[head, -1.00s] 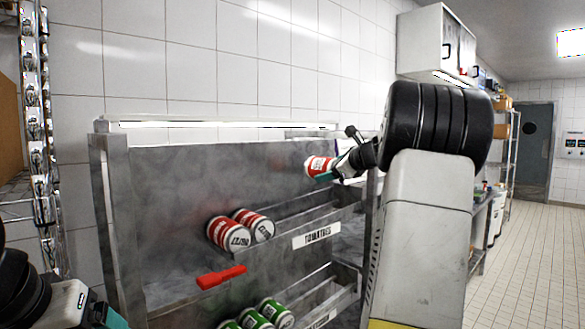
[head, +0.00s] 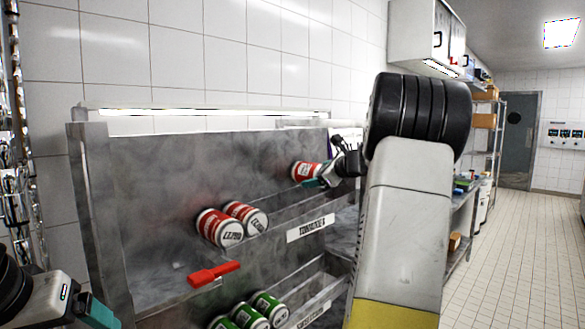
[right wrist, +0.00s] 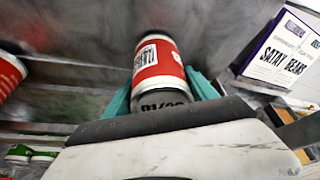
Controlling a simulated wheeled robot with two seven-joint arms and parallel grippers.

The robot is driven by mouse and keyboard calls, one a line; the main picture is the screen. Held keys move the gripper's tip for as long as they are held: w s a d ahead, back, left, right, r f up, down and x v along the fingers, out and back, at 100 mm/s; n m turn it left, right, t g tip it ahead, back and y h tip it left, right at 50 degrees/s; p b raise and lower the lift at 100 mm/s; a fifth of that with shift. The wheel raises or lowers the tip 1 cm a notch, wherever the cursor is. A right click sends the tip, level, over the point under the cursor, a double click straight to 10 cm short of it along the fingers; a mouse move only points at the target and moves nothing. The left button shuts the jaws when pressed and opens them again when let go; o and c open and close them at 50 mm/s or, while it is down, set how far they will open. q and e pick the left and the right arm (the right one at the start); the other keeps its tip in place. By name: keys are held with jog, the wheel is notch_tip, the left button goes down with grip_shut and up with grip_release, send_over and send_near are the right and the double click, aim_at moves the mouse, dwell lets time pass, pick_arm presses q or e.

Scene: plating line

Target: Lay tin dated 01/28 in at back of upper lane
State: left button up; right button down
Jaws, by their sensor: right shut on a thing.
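My right gripper (head: 322,176) is shut on a red and white tin (head: 304,170), held in the air above the right part of the upper lane. In the right wrist view the tin (right wrist: 158,62) lies between the teal fingertips (right wrist: 160,92); its end bears a partly covered date that seems to start 01/2. The upper lane (head: 285,240), labelled TOMATOES, holds two red tins (head: 219,227) (head: 246,217) on their sides at its left; their dates are too small to read. My left gripper (head: 92,312) is at the lower left, partly cut off.
A red handle (head: 214,273) sits below the upper lane's left end. A lower lane holds several green tins (head: 247,314). The steel rack's back panel (head: 150,200) rises behind the lanes.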

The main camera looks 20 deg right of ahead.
jog(key=shift+f, duration=2.8)
jog(key=shift+c, duration=1.5)
grip_release()
jog(key=shift+o, duration=0.5)
jog(key=shift+s+f, duration=0.1)
jog(key=v, duration=0.7)
jog(key=shift+s, duration=0.3)
jog(key=shift+d, duration=0.15)
